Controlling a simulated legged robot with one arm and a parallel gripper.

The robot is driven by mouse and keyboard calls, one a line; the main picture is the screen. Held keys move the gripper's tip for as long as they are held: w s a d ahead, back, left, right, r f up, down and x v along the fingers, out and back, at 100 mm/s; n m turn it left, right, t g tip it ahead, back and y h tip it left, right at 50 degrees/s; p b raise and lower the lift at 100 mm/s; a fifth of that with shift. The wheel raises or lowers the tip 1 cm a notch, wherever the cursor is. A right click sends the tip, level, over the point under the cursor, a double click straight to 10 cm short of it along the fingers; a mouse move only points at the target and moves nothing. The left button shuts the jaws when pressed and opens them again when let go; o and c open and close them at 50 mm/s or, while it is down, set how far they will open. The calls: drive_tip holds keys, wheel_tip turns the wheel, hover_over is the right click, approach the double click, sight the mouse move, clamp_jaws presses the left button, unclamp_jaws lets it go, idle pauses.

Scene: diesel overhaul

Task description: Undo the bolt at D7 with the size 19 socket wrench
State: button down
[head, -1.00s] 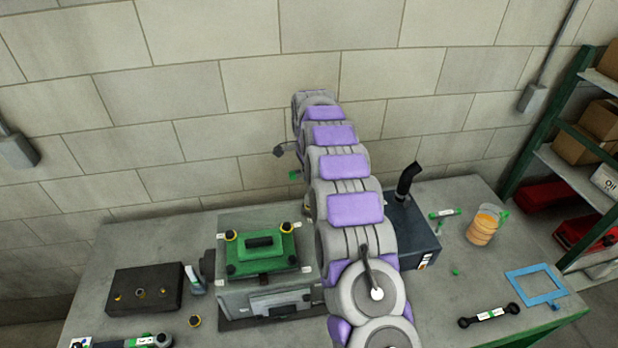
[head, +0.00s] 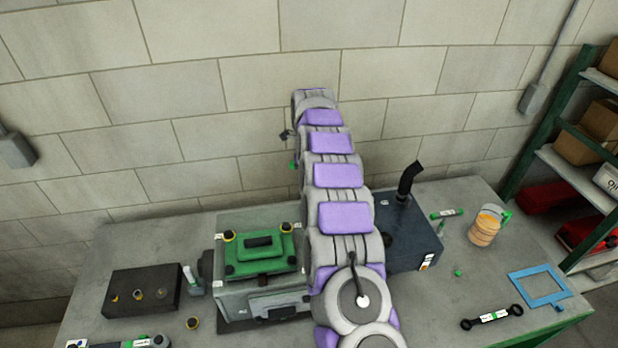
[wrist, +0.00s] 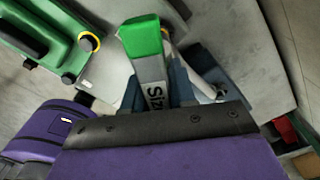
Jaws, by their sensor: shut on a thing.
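My gripper (wrist: 160,108) shows at the lower middle of the wrist view, shut on a tool with a green end and a grey label reading "SIZ", taken as the socket wrench (wrist: 150,62). Its size number is hidden. In the head view, a dark piece (head: 286,135) and a small green end show left of my arm's far end, above the bench; the gripper itself is hidden there. The engine (head: 262,292) has a green cover (head: 262,262) with yellow-ringed bolts (head: 229,237) and dark ones at its corners. I cannot tell which is D7.
A dark block (head: 142,290) with several fittings stands at left. Right of my arm are a dark blue box (head: 412,240) with a black pipe, an orange jar (head: 485,226), a black wrench (head: 492,317) and a blue frame (head: 540,286). A wall rises behind the bench.

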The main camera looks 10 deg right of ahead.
drive_tip(key=m+b, duration=0.1)
drive_tip(key=m, duration=0.4)
drive_tip(key=shift+r, duration=0.1)
idle(0.3)
